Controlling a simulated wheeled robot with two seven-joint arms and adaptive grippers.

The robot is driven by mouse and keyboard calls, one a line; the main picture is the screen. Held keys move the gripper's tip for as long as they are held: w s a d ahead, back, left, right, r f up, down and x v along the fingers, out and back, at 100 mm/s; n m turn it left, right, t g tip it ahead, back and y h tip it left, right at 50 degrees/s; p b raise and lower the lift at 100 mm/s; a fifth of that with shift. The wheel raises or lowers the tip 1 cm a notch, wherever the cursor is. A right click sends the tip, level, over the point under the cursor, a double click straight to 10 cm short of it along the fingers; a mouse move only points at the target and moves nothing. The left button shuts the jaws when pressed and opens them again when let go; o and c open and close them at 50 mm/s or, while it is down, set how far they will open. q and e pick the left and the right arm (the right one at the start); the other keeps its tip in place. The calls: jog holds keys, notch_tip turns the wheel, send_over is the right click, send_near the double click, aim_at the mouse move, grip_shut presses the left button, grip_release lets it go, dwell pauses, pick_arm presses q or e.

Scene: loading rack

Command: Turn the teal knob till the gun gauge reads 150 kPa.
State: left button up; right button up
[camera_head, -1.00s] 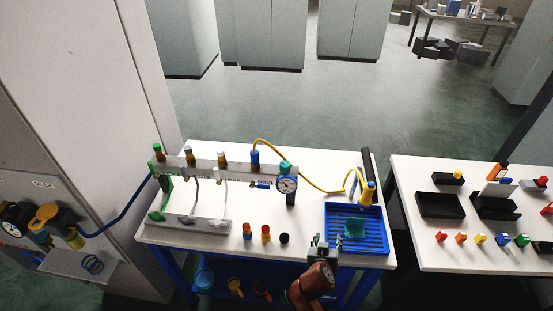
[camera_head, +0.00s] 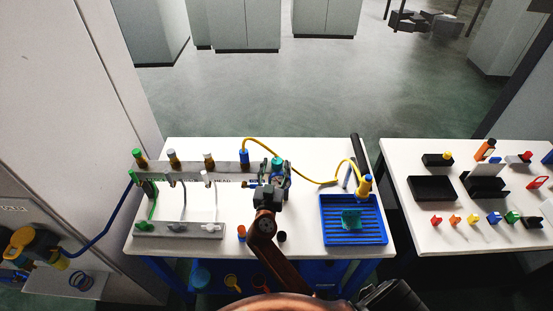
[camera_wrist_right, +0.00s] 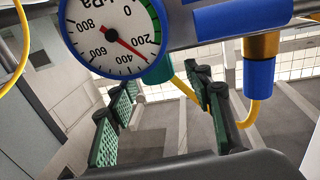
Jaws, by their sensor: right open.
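The teal knob (camera_head: 278,162) stands at the right end of the grey rail on the white table, just beyond my right gripper (camera_head: 272,186). In the right wrist view a teal part (camera_wrist_right: 157,73) shows behind the gauge, partly hidden. My right gripper (camera_wrist_right: 163,92) is open there, its green-padded fingers apart below the gauge with nothing between them. The gun gauge (camera_wrist_right: 112,32) appears upside down, and its red needle points between 200 and 400. In the head view my gripper mostly covers the gauge. My left gripper is not seen.
The grey rail (camera_head: 190,167) carries several capped fittings. A yellow hose (camera_head: 310,176) runs from the blue fitting towards the yellow-and-blue gun (camera_head: 364,187) by the blue tray (camera_head: 327,236). Small caps stand near the front edge. Another white table (camera_head: 410,238) stands to the right.

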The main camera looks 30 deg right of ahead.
jog(key=shift+x, duration=1.1)
jog(key=shift+w+d, duration=0.15)
jog(key=shift+d, duration=0.15)
jog(key=c, duration=0.7)
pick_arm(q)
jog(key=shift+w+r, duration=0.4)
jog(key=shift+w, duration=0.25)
pick_arm(e)
jog(key=c, duration=0.5)
